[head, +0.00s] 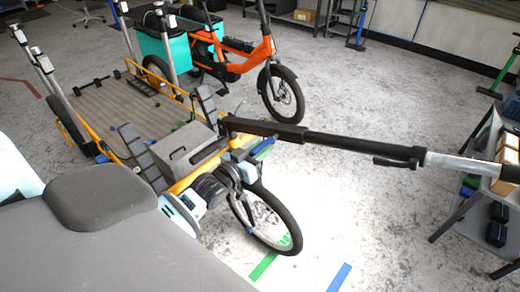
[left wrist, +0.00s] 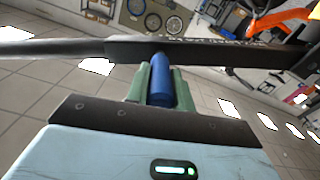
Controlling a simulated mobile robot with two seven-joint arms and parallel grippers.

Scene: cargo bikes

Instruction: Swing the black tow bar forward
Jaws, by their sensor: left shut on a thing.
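The black tow bar (head: 350,146) reaches from the front of the yellow-framed cargo trike (head: 182,184) out to the right, roughly level, and ends in a silver tube (head: 465,163). It also crosses the top of the left wrist view (left wrist: 215,50). My left gripper (head: 259,150) is beside the bar's trike end. In the left wrist view its green fingers (left wrist: 160,85) are shut on a blue cylindrical grip (left wrist: 160,82) that meets the bar's underside. My arm hides part of the trike's front. My right gripper is not in view.
A grey box (head: 185,152) sits on the trike's wooden deck (head: 125,110). An orange bike (head: 235,50) with teal boxes stands behind. A shelf rack (head: 475,195) stands at the right near the silver tube. The floor (head: 370,215) below the bar is clear.

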